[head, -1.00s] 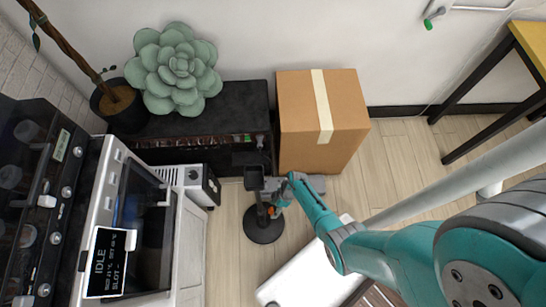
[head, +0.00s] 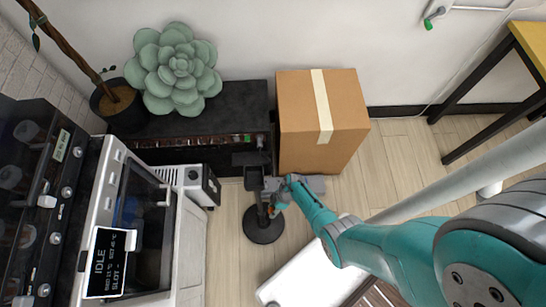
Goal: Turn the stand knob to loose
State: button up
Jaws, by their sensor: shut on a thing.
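The stand has a round black base (head: 264,228) on the floor, a dark upright post and a dark cup-like holder (head: 253,177) on top. My gripper (head: 267,191) reaches in from the right and is shut at the post, just below and right of the holder. A small orange part (head: 272,211) shows beside the post under my gripper. The knob itself is mostly hidden by my gripper, so its setting cannot be read. The jaws appear to be on the knob. The stand is upright.
A cardboard box (head: 323,110) stands behind my gripper, close to my wrist. A white machine with an IDLE display (head: 108,262) is at the left. A black cabinet (head: 235,103) with a succulent (head: 177,70) is at the back. A white panel (head: 312,278) lies in front.

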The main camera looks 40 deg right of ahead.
jog(key=shift+s+a+n+t+h, duration=0.15)
jog(key=shift+s+n+t+h, duration=0.15)
jog(key=shift+t+h, duration=0.55)
jog(key=t+h, duration=0.1)
jog(key=t, duration=0.2)
jog(key=shift+s+a+f+n+h, duration=0.1)
jog(key=shift+s+a+n+h, duration=0.05)
jog(key=shift+n+h, duration=0.2)
jog(key=shift+a+n+t+h, duration=0.1)
jog(key=shift+n+t+h, duration=0.15)
jog(key=shift+t+h, duration=0.6)
jog(key=shift+s+f+n+t+h, duration=0.15)
jog(key=shift+n+t+h, duration=0.4)
jog(key=shift+t, duration=1.05)
jog(key=shift+f+t+h, duration=0.25)
jog(key=shift+t+h, duration=0.15)
jog(key=shift+h, duration=0.1)
jog(key=shift+s+r+t, duration=0.1)
jog(key=shift+r+t, duration=0.05)
jog(key=shift+t, duration=0.25)
jog(key=o, duration=1.1)
jog(key=shift+o, duration=0.2)
